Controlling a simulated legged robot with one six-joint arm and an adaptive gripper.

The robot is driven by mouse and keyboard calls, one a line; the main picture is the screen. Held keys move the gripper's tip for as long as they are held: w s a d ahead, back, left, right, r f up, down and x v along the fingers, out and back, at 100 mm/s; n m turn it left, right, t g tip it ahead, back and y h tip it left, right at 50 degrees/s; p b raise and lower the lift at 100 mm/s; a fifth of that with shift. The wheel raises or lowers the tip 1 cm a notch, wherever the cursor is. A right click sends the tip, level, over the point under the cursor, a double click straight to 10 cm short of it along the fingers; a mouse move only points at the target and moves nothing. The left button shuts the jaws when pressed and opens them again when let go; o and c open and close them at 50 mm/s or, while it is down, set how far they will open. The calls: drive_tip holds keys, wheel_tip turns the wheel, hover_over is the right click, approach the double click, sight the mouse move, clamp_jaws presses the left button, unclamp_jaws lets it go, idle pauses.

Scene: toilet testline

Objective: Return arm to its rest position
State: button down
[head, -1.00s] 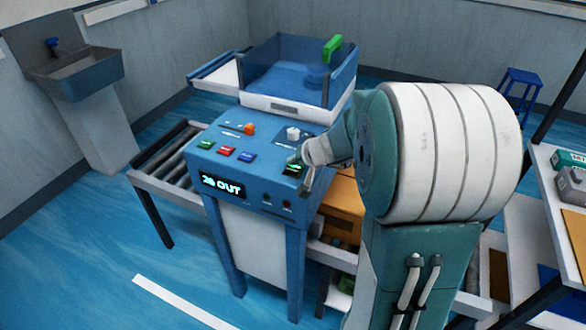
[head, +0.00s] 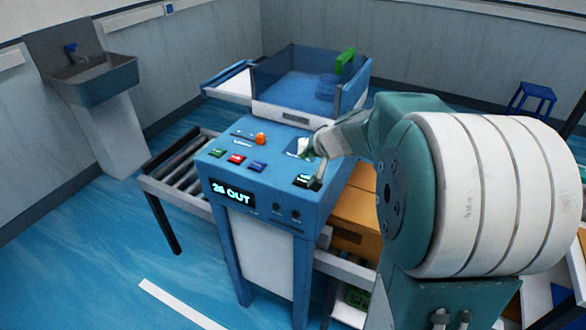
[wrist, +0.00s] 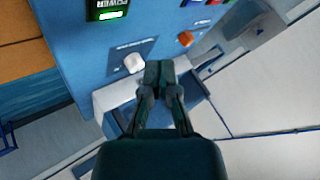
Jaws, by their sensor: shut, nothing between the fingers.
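My gripper (wrist: 159,68) is shut and empty in the wrist view, its two fingers together. It points toward the blue control panel (wrist: 75,45), with the white knob (wrist: 133,63) just left of the fingertips in that picture. In the head view my arm reaches in from the right, bent, with its end over the right part of the panel top (head: 275,172). My wrist partly covers the white knob there, and the fingers are small and hard to make out. I cannot tell the exact gap between fingers and panel.
The panel carries an orange knob (head: 261,139), green, red and blue buttons, and a display (head: 232,193) reading "26 OUT". A blue bin (head: 300,88) stands behind it. A roller conveyor (head: 180,170) lies left, a sink (head: 95,80) far left. Open floor lies front left.

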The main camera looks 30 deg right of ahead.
drive_tip(key=s+a+r+n+g, duration=0.3)
drive_tip(key=s+a+r+n, duration=0.1)
drive_tip(key=s+a, duration=0.85)
drive_tip(key=s+a+n+h, duration=0.2)
drive_tip(key=s, duration=1)
drive_tip(key=shift+s+f, duration=0.15)
drive_tip(key=shift+s, duration=0.1)
